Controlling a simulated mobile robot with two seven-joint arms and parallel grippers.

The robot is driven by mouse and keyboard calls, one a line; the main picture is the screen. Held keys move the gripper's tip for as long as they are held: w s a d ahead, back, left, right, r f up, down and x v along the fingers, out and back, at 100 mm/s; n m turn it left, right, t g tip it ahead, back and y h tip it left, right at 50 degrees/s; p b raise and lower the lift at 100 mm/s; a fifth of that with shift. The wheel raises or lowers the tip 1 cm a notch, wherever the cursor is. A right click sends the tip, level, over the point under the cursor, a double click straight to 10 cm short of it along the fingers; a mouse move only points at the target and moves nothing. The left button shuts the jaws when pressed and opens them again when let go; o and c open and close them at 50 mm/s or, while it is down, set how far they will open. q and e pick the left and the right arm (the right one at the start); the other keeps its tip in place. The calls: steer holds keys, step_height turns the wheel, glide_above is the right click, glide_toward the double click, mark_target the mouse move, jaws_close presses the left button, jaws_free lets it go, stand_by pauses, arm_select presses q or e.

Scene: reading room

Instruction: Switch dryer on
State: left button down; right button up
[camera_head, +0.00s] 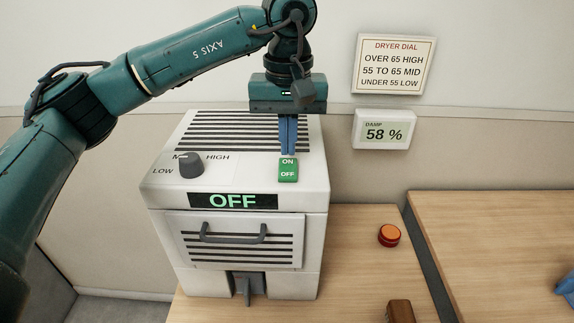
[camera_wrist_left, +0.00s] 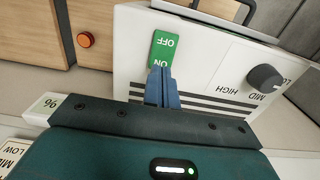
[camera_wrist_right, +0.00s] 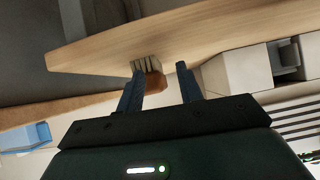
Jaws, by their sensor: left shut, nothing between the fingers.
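The dryer (camera_head: 310,190) is a white box on the wooden table, with a vented top and a front drawer. Its display (camera_head: 233,201) reads OFF. A green rocker switch (camera_head: 288,170), marked ON at the back and OFF at the front, sits on its top; the left wrist view shows it too (camera_wrist_left: 163,48). The grey dial (camera_head: 191,165) points up towards MID, between LOW and HIGH. My left gripper (camera_head: 288,153) is shut and empty, pointing down with its tips at the ON end; I cannot tell whether they touch. My right gripper (camera_wrist_right: 158,80) is open and empty.
A wall sign (camera_head: 394,65) gives dial settings: over 65 high, 55 to 65 mid, under 55 low. A damp meter (camera_head: 384,131) reads 58 %. An orange-red button (camera_head: 389,235) and a brown block (camera_head: 400,311) are on the table right of the dryer.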

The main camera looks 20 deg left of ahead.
mark_target(288, 161)
arm_select(q)
steer(key=shift+f+b, duration=0.3)
steer(key=shift+f, duration=0.15)
arm_select(e)
steer(key=shift+w+f, duration=0.1)
steer(key=shift+w, duration=0.2)
